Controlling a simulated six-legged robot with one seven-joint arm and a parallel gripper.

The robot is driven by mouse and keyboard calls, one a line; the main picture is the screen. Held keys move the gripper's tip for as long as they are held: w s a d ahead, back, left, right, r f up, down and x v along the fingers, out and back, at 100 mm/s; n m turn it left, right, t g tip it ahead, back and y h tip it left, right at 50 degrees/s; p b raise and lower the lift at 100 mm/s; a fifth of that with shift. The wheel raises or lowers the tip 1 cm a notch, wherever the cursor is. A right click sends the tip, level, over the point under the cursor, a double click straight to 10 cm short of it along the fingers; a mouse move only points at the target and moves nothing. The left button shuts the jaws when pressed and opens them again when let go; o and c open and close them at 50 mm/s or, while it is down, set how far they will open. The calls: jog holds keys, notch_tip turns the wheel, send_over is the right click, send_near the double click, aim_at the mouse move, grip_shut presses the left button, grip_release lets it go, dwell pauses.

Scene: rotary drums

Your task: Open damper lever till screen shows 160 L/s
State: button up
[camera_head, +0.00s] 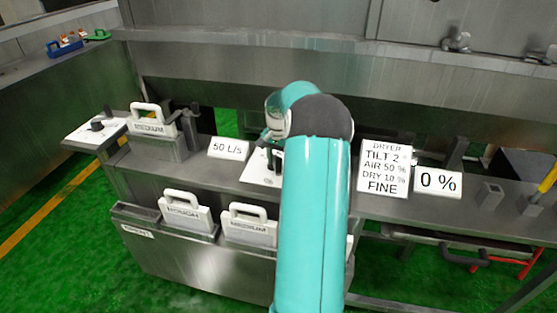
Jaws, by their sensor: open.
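The screen (228,148) reads 50 L/s and stands on the steel bench left of my arm. Right beside it is a white plate (258,167), partly covered by my arm. A dark upright part shows at its right edge; I cannot tell whether it is the damper lever or part of my gripper. My gripper (270,135) is open, just above and behind this plate, mostly hidden by my teal arm. Contact with a lever cannot be seen.
A white plate with a black knob (96,126) is at the left. MEDIUM cassettes (184,212) sit in the front rack, another (150,125) on the bench. A DRYER sign (385,170) and a 0 % screen (438,182) stand right. Green floor is open at left.

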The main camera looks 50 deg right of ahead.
grip_shut()
jog(key=w+a+m, duration=0.1)
jog(key=m, duration=0.1)
jog(key=w+a+m, duration=0.1)
jog(key=w+m, duration=0.1)
jog(key=m, duration=0.1)
jog(key=shift+r, duration=0.1)
dwell(0.3)
grip_release()
notch_tip(320, 180, up, 14)
dwell(0.6)
